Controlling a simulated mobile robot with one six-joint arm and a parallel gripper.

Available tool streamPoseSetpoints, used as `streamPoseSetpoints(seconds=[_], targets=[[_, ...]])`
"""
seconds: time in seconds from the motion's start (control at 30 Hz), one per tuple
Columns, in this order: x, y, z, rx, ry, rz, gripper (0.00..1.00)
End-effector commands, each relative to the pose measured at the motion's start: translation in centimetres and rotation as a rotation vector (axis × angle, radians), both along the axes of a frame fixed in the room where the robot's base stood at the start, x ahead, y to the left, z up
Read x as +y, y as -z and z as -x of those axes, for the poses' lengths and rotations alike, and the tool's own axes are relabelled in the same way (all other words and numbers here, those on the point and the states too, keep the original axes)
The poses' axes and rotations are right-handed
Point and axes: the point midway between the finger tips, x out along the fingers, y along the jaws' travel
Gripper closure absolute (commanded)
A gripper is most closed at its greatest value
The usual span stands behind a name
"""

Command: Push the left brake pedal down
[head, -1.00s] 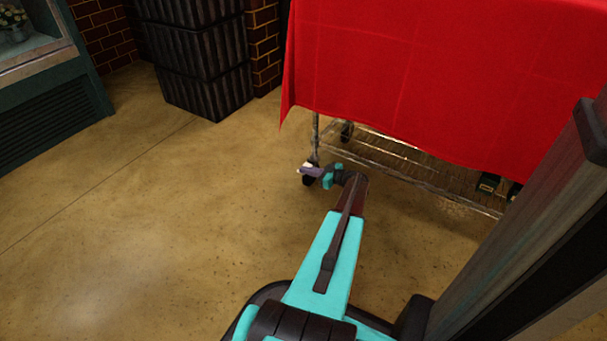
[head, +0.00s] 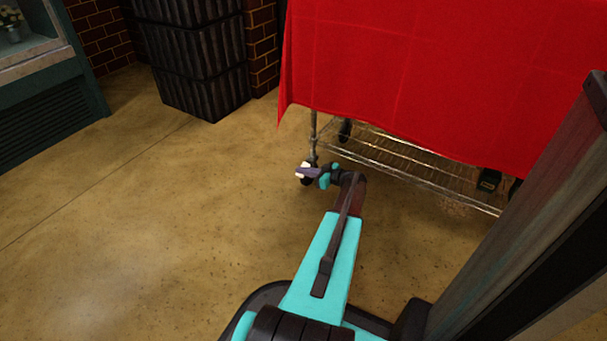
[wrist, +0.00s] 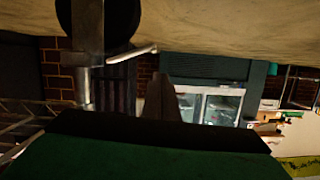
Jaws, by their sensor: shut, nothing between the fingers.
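The left front caster wheel (head: 307,182) is dark and stands under the trolley's corner post, partly hidden by my gripper in the head view. In the wrist view, which is upside down, the caster wheel (wrist: 100,22) is at the upper left. The brake pedal (wrist: 146,48) is a thin pale lever sticking out beside it. My gripper (head: 303,172) is shut and empty, close to the caster. Its fingers (wrist: 161,97) show in the wrist view, with a gap in the picture between them and the pedal. Whether they touch the pedal in the head view is too small to tell.
A red cloth (head: 430,75) hangs over the trolley above my arm. A wire shelf (head: 410,165) runs low behind the gripper. Black crates (head: 205,75) are stacked at the back against brick. The floor (head: 130,220) on the left is clear.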

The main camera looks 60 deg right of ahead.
Motion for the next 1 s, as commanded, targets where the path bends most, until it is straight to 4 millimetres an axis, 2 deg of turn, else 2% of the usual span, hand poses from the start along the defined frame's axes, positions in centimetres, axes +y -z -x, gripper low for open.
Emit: streamPoseSetpoints(seconds=[0.2, 0.5, 0.7, 1.0], targets=[[1.1, -2.3, 0.1, 0.0, -0.001, 0.001, 1.0], [1.8, -3.5, 5.0, 0.0, 0.001, -0.001, 1.0], [2.4, -4.0, 7.6, 0.0, -0.002, -0.001, 1.0], [2.7, -4.2, 9.2, 0.0, -0.005, -0.001, 1.0]])
